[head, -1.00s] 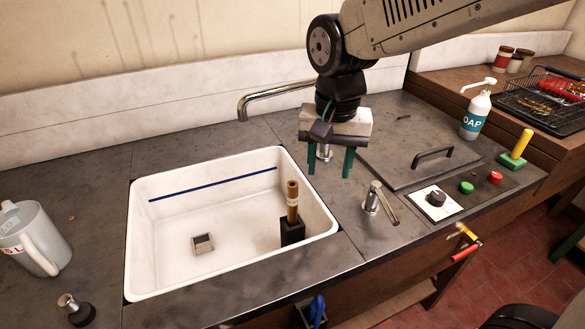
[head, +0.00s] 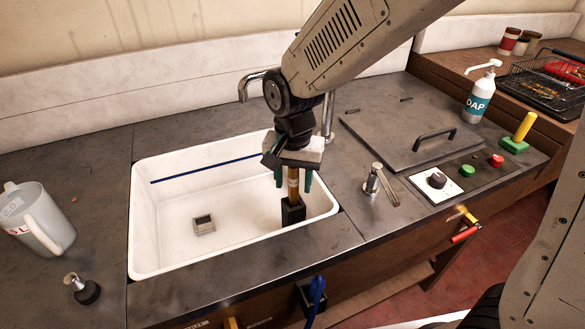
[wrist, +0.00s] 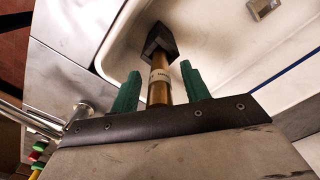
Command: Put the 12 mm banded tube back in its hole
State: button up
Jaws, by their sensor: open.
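A brass-coloured tube (head: 292,184) with a pale band stands upright in a black block (head: 293,212) at the right side of the white sink. In the wrist view the tube (wrist: 159,88) runs from the black block (wrist: 160,42) up between my two green fingers, its pale band facing the camera. My gripper (head: 293,183) is open and points down over the tube, one finger on each side. In the wrist view my gripper (wrist: 160,74) shows gaps between both fingers and the tube. The tube's top end is hidden by my gripper. I cannot make out another hole for the tube.
The sink (head: 160,262) has a small square drain piece (head: 204,225) on its floor. A faucet (head: 255,84) stands behind, and a small metal tap (head: 372,180) to the right. A jug (head: 40,225) is at left. A yellow rod (head: 524,126) stands in a green base at right.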

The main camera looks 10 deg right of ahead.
jog(key=shift+f, duration=0.1)
grip_shut()
notch_tip(320, 180, up, 10)
dwell(1.5)
